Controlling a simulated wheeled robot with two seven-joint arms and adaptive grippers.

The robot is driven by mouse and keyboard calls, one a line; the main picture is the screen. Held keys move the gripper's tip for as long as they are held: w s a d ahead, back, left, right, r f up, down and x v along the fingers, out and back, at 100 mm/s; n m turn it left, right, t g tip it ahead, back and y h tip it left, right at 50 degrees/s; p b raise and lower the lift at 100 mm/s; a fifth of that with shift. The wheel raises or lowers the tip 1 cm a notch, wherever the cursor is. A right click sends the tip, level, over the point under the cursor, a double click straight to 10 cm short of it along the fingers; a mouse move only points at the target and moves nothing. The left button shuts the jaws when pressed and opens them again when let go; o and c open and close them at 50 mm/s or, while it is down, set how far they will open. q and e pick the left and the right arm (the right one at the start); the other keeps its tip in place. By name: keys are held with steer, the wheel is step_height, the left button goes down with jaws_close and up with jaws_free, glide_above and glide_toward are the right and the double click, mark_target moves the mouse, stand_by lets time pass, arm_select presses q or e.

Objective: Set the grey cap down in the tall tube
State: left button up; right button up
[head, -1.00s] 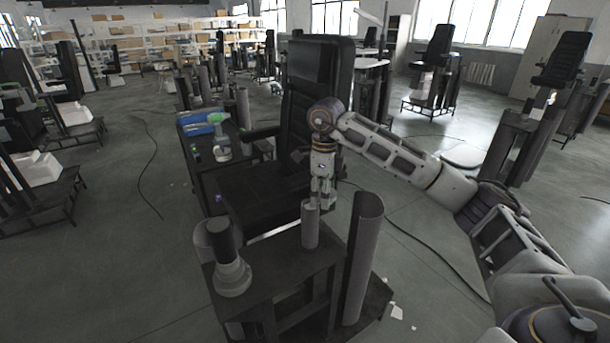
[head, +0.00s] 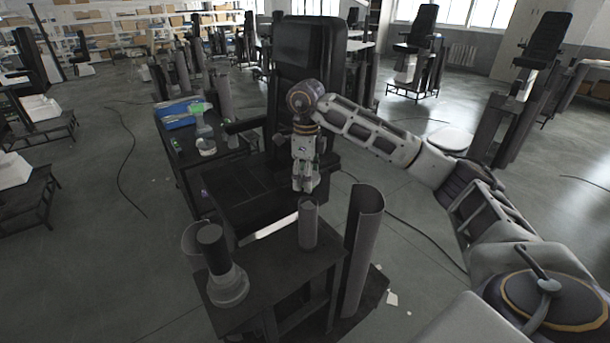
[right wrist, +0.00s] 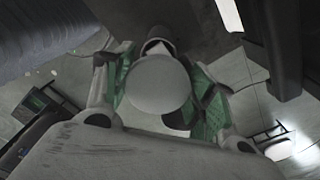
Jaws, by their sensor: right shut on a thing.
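A taller, wider grey tube (head: 364,245) stands right of the stand. My left gripper is out of view.
A dark cylinder on a pale round base (head: 228,287) stands at the left of the dark stand (head: 268,270). A black chair (head: 308,75) is behind. A side table holds a blue item (head: 180,113) and a green-topped bottle (head: 202,118). Open floor lies left.

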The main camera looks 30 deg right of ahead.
steer(key=shift+f, duration=0.2)
steer(key=shift+f+b, duration=0.55)
steer(key=shift+f, duration=0.1)
steer(key=b, duration=0.3)
glide_above(306, 205)
steer(key=shift+f, duration=2.1)
steer(key=shift+f, duration=0.65)
stand_by(1.2)
stand_by(0.3)
steer(key=o, duration=1.1)
steer(key=shift+w+r, duration=0.1)
steer(key=shift+r, duration=0.05)
steer(key=shift+r+p, duration=2)
steer(key=shift+r, duration=1.4)
